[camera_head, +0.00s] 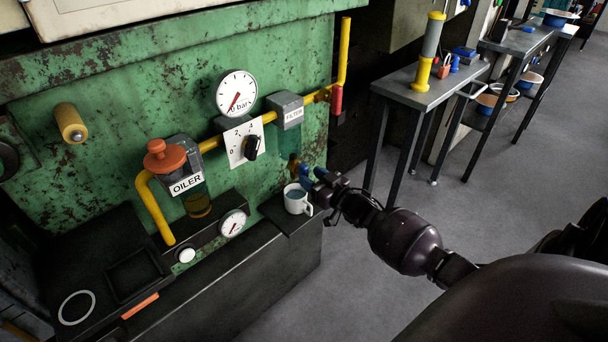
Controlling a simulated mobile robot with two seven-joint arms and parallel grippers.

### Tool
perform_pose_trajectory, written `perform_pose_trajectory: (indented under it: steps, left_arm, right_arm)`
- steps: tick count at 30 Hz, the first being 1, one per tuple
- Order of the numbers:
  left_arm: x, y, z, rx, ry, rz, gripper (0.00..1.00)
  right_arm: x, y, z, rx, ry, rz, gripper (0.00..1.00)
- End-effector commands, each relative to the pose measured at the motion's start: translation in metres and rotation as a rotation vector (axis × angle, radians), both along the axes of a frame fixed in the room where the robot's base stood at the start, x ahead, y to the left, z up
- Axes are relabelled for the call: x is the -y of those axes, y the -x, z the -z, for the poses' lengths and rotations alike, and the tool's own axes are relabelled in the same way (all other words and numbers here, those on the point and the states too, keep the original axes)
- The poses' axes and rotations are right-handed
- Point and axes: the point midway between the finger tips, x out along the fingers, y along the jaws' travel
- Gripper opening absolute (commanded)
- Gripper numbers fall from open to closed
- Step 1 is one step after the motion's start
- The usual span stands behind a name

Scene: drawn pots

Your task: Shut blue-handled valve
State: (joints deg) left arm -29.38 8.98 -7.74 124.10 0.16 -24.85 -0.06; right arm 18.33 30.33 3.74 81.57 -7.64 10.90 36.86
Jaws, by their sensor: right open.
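The blue-handled valve (304,172) sits low under the filter (289,110), at the right part of the green machine front. Its small blue handle shows just left of my right gripper (318,182). My right arm comes in from the right, and the gripper is open close beside the valve. I cannot tell whether the fingers touch the handle, as they partly cover that area. My left gripper is not in view.
A white mug (297,204) with liquid stands on a dark ledge just below the valve and gripper. Yellow pipe (344,50), a pressure gauge (237,93) and an oiler (187,183) are on the machine. Grey tables (405,78) stand at the right; the floor between is clear.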

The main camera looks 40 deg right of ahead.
Motion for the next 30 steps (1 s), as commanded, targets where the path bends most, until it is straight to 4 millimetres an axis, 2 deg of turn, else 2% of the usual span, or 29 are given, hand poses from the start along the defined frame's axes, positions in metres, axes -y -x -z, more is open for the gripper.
perform_pose_trajectory:
  steps: [7,19,27,28,30]
  left_arm:
    - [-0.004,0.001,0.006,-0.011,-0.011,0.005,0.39]
    - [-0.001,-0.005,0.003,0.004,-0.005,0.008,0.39]
    - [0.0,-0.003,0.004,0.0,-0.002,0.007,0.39]
    - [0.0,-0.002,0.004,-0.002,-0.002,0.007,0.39]
    - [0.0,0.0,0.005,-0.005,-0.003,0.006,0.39]
  right_arm:
    - [-0.002,-0.023,0.002,-0.002,0.0,0.0,0.47]
    - [-0.002,-0.028,0.0,0.0,0.0,0.0,0.45]
    - [-0.002,-0.028,0.0,0.0,0.0,0.0,0.04]
    - [-0.002,-0.028,0.0,0.0,0.0,0.0,0.0]
    - [-0.002,-0.028,0.0,0.0,0.001,0.0,0.0]
